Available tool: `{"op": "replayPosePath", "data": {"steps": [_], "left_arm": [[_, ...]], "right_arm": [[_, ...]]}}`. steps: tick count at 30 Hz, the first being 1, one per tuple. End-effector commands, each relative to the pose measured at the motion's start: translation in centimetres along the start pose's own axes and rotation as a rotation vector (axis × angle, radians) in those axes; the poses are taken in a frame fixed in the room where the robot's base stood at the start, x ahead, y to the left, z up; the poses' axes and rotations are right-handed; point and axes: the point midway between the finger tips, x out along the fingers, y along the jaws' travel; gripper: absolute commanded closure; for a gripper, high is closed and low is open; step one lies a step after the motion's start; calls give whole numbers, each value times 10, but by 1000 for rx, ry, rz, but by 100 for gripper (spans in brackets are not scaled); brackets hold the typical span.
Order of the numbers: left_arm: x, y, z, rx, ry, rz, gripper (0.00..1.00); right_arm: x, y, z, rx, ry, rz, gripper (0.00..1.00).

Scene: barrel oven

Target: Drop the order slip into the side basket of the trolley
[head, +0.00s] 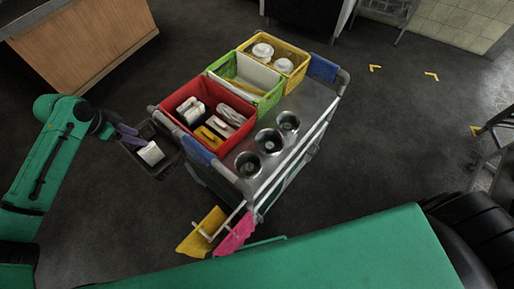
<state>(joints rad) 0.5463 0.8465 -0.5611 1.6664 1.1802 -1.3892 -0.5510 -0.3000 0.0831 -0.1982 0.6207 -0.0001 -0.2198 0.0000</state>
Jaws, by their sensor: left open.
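The trolley (312,98) stands in the middle of the view. Its dark side basket (163,171) hangs at the left end. A small white piece, which looks like the order slip (151,153), lies inside the basket. My left gripper (130,134) is open at the basket's left edge, with its purple-grey fingers reaching over the rim. The slip shows just beyond the fingertips and looks apart from them. My right gripper is not in view.
Red (222,142), green (257,95) and yellow (292,73) crates stand on the trolley, beside several metal wells (268,141). Yellow (203,232) and pink (236,236) cloths hang at its near end. A wooden counter (85,42) is at upper left.

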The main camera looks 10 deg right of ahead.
Motion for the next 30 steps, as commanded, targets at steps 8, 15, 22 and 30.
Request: {"op": "replayPosePath", "data": {"steps": [8,15,22,30], "left_arm": [[-67,-2,0,3,0,-9,42],[-127,-1,-1,1,-1,-5,42],[-140,0,-1,1,-2,-1,42],[-140,0,-1,1,-2,-1,42]], "right_arm": [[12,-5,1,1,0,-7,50],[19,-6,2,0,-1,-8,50],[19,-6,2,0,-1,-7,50],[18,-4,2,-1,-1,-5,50]]}}
